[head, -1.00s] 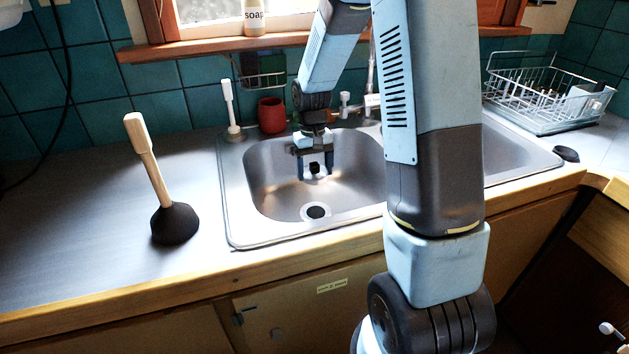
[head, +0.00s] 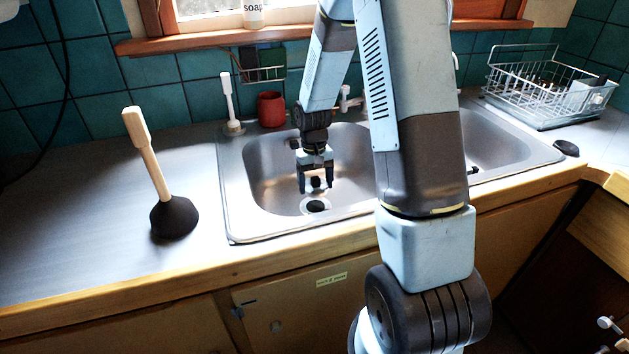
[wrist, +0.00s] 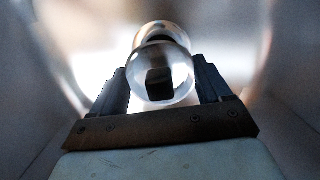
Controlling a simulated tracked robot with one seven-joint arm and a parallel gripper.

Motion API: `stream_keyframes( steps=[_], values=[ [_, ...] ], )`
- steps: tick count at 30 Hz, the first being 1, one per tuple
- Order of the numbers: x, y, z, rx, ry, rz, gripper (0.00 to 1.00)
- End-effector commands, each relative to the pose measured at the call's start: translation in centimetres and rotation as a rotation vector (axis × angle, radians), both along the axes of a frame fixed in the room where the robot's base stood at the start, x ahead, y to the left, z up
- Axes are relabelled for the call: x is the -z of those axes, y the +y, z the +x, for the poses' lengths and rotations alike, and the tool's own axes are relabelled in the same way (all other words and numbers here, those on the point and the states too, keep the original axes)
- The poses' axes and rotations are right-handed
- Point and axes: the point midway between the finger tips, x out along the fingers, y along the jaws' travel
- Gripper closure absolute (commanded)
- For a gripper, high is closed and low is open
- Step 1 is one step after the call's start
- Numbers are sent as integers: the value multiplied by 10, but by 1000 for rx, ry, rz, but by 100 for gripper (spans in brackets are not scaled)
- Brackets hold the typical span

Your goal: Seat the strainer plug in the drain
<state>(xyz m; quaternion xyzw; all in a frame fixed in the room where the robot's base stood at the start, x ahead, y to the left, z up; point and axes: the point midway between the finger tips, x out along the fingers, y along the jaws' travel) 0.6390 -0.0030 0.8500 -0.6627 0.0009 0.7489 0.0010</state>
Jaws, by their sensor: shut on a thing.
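The strainer plug (head: 316,183) has a dark knob and a shiny rim. My gripper (head: 316,190) is shut on it inside the left sink basin. The drain (head: 317,207), a dark hole with a pale ring, lies just below and in front of the plug in the head view. The plug looks held above the basin floor, but the exact gap cannot be told. In the wrist view the plug (wrist: 162,78) shows as a shiny round body with a dark square knob between the two fingers. A second shiny round shape beyond it is blurred, perhaps the drain.
The basin wall (head: 247,185) surrounds my gripper. A plunger (head: 174,217) stands on the left counter. A white-handled brush (head: 229,105) and a red cup (head: 271,109) stand behind the sink. A dish rack (head: 545,90) and a dark round stopper (head: 565,148) are on the right.

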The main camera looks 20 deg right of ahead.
Motion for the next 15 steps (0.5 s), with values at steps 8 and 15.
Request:
stream_keyframes(
  steps=[8, 15],
  values=[
    [23, 0, 0, 1, 1, 0, 59],
    [39, 0, 0, 1, 1, 0, 59]
  ],
)
